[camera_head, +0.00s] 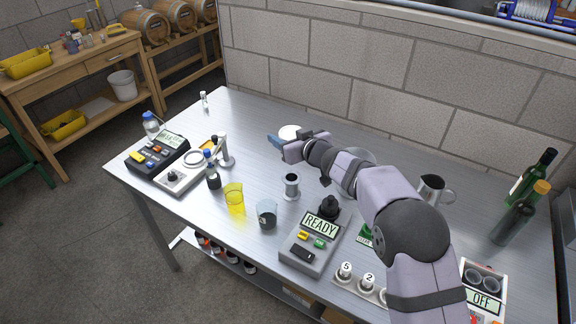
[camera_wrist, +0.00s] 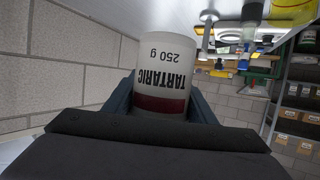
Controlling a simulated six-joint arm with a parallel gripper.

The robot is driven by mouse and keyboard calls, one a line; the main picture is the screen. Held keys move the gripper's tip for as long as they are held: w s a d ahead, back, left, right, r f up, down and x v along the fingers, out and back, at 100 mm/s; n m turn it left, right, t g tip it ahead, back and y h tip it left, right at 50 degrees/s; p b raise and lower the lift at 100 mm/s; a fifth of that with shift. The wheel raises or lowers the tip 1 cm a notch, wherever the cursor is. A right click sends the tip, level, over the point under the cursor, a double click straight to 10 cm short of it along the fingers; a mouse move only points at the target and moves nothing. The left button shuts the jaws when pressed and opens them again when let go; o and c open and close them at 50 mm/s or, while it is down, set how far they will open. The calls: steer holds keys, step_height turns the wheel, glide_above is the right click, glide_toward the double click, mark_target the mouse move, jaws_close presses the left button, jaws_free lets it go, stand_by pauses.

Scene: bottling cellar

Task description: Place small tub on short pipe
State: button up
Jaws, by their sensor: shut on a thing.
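The small tub (camera_wrist: 163,75) is white with a dark red band and reads "TARTARIC 250 g". It sits between the fingers of my gripper (camera_wrist: 160,105), which is shut on it. In the head view the tub's white top (camera_head: 290,131) shows just behind my gripper (camera_head: 284,143), over the back of the table. Whether its base touches the table cannot be told. The short pipe (camera_head: 291,187) is a grey metal cylinder, open at the top, standing upright on the table to the front of my gripper. Nothing shows on top of it.
A yellow beaker (camera_head: 234,198) and a glass with dark liquid (camera_head: 267,214) stand left of the pipe. A "READY" device (camera_head: 314,240) stands in front. A small bottle (camera_head: 213,172) and a stand (camera_head: 225,155) are left. A metal jug (camera_head: 432,190) is right.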

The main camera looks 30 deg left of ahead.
step_height(320, 180, down, 8)
stand_by(0.6)
steer(key=shift+r, duration=0.1)
steer(key=shift+b, duration=0.3)
steer(key=o, duration=1.2)
steer(key=shift+f, duration=0.2)
steer(key=shift+o, duration=0.2)
steer(key=shift+r, duration=0.15)
steer(key=shift+s+d+r, duration=0.1)
steer(key=shift+s+d, duration=0.05)
steer(key=shift+d, duration=0.05)
steer(key=b+v, duration=0.2)
steer(key=v, duration=0.9)
steer(key=shift+d, duration=0.2)
